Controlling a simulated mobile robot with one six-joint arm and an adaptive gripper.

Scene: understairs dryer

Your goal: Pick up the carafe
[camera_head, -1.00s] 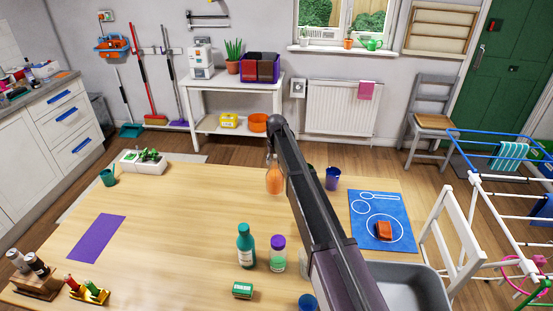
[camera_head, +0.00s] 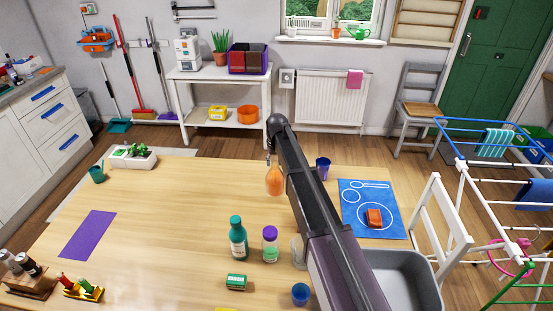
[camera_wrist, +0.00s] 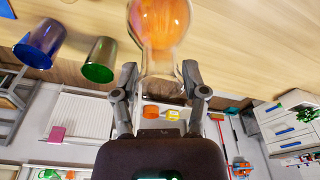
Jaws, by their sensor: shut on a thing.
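The carafe (camera_wrist: 160,55) is clear glass with a round body and orange contents. In the wrist view my gripper (camera_wrist: 160,82) is shut on its narrower neck, one finger on each side. In the head view the carafe (camera_head: 275,180) hangs below the end of my arm, over the far part of the wooden table (camera_head: 170,215). My arm hides most of my gripper there. I cannot tell how far its base is above the table.
A teal bottle (camera_head: 238,238), a purple-capped jar (camera_head: 270,245) and a blue cup (camera_head: 300,294) stand nearer. A blue mat (camera_head: 365,225) lies right.

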